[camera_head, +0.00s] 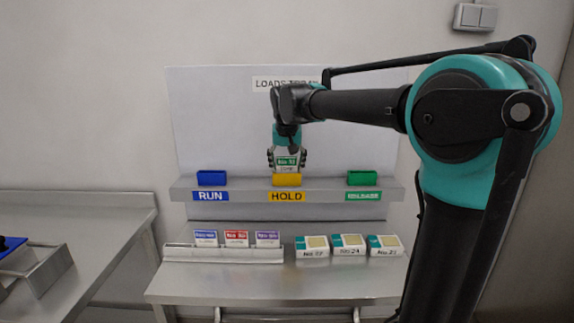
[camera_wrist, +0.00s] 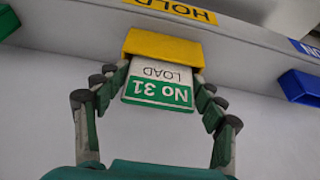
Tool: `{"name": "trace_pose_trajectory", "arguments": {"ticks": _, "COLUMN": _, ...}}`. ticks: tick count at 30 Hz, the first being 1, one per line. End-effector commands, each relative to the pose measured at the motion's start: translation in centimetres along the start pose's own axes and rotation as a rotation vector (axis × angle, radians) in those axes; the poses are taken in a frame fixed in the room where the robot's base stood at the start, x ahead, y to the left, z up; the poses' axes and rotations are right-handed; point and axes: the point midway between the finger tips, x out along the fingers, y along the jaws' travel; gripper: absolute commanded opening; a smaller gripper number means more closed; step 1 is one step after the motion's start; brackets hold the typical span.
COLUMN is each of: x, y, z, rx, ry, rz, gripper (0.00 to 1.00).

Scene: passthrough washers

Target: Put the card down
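The card (camera_wrist: 158,90) is white with a green band, marked "No 31" and "LOAD". It also shows in the head view (camera_head: 287,162). Its far end meets the yellow holder (camera_wrist: 162,46) above the HOLD label, upright in the head view; how deep it sits is hidden. In the head view my gripper (camera_head: 287,158) is directly above the yellow holder (camera_head: 287,180).
A blue holder (camera_head: 211,178) over RUN and a green holder (camera_head: 361,178) over RELEASE stand empty on the same ledge (camera_head: 240,190). Below, three cards (camera_head: 236,239) stand in a rack and three labelled boxes (camera_head: 348,245) sit on the metal table (camera_head: 270,285).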

Motion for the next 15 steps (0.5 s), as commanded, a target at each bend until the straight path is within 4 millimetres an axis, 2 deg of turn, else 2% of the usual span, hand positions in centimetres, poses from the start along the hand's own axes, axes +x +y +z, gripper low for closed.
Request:
{"name": "trace_pose_trajectory", "arguments": {"ticks": 1, "x": 0.21, "y": 0.01, "z": 0.37, "rx": 0.001, "ry": -0.009, "rz": 0.001, "gripper": 0.72}}
{"name": "trace_pose_trajectory", "arguments": {"ticks": 3, "x": 0.2, "y": 0.01, "z": 0.38, "rx": 0.0, "ry": -0.008, "rz": 0.0, "gripper": 0.81}}
{"name": "trace_pose_trajectory", "arguments": {"ticks": 4, "x": 0.19, "y": 0.01, "z": 0.37, "rx": 0.0, "ry": -0.008, "rz": 0.0, "gripper": 0.82}}
{"name": "trace_pose_trajectory", "arguments": {"ticks": 15, "x": 0.03, "y": 0.01, "z": 0.23, "rx": 0.0, "ry": -0.006, "rz": 0.0, "gripper": 0.82}}
